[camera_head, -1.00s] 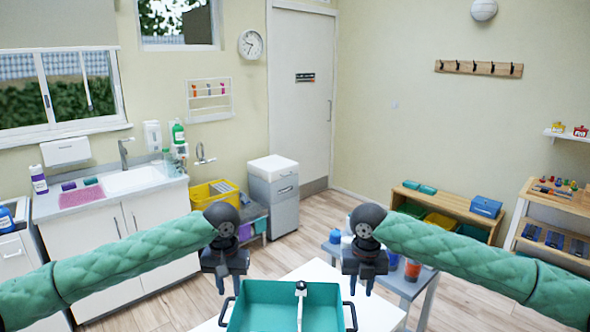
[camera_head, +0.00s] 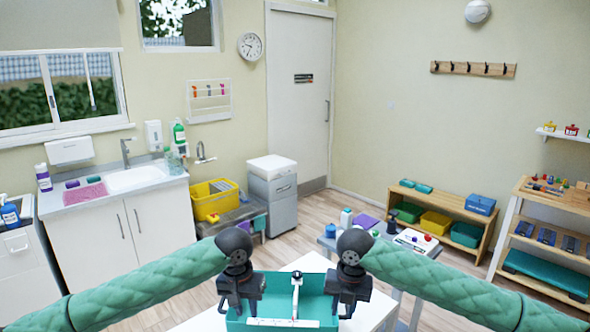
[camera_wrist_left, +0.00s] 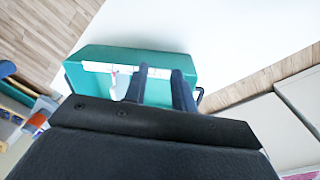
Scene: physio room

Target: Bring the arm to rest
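A teal tray (camera_head: 281,285) with dark end handles and a white upright divider (camera_head: 296,293) sits on a white table (camera_head: 312,262) at the bottom of the head view. My left gripper (camera_head: 240,308) hangs over the tray's left part, and my right gripper (camera_head: 344,308) hangs at its right end. Both point down and hide parts of the tray. In the left wrist view, the left fingers (camera_wrist_left: 162,88) are apart with nothing visible between them, in front of the tray (camera_wrist_left: 130,57). Right fingers look apart and empty.
A side table (camera_head: 365,250) with bottles and small items stands behind my right arm. A low wooden shelf (camera_head: 452,202) with bins and a rack (camera_head: 555,205) stand right. A sink counter (camera_head: 125,180) is left. Open floor lies between.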

